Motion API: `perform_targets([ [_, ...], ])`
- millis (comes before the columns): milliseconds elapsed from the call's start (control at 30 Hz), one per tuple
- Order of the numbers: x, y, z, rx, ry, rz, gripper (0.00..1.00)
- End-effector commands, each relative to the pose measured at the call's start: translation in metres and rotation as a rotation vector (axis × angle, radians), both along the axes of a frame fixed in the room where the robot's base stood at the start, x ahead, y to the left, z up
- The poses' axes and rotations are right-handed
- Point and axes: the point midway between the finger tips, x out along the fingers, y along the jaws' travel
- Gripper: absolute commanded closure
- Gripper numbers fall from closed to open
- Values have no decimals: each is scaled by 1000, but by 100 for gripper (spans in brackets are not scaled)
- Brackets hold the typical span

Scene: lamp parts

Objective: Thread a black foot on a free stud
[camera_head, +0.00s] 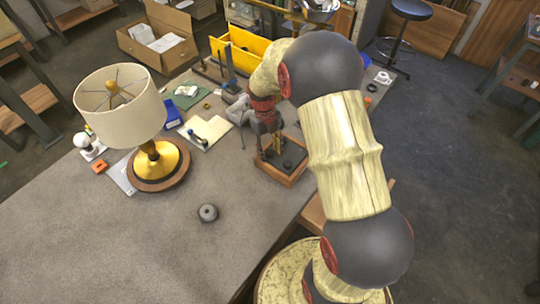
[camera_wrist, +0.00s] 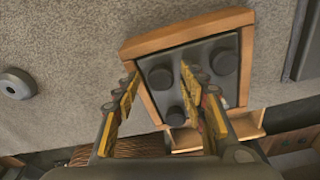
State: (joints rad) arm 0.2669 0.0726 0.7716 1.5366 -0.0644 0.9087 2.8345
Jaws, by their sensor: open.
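Several round black feet (camera_wrist: 223,62) stand on the dark floor of a shallow wooden tray (camera_wrist: 190,29). In the head view the tray (camera_head: 282,178) is near the table's right edge, with the black feet (camera_head: 288,164) small inside it. My gripper (camera_wrist: 159,75) is open and empty over the tray. In the wrist view one foot (camera_wrist: 160,77) shows between the fingertips, and the right finger partly hides the feet near it. I cannot tell the fingertips' height above them. In the head view my gripper (camera_head: 268,150) is at the tray's left part. I cannot make out any stud.
A lamp (camera_head: 152,162) with a cream shade stands upright on the left of the table. A grey ring-like disc (camera_head: 208,212) lies on bare tabletop in front. Tools, a yellow bin (camera_head: 240,42) and a cardboard box (camera_head: 158,38) are behind.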

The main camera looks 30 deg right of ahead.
Motion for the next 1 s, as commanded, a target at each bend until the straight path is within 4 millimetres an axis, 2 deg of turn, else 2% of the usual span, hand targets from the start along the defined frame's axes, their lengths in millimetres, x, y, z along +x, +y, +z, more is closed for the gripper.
perform_targets([
  [267, 1, 0, 2, -1, -3, 1, 56],
  [433, 4, -1, 14, -1, -6, 1, 56],
  [800, 15, 0, 84, -2, -7, 0, 56],
  [1000, 19, 1, 110, -1, -4, 0, 56],
])
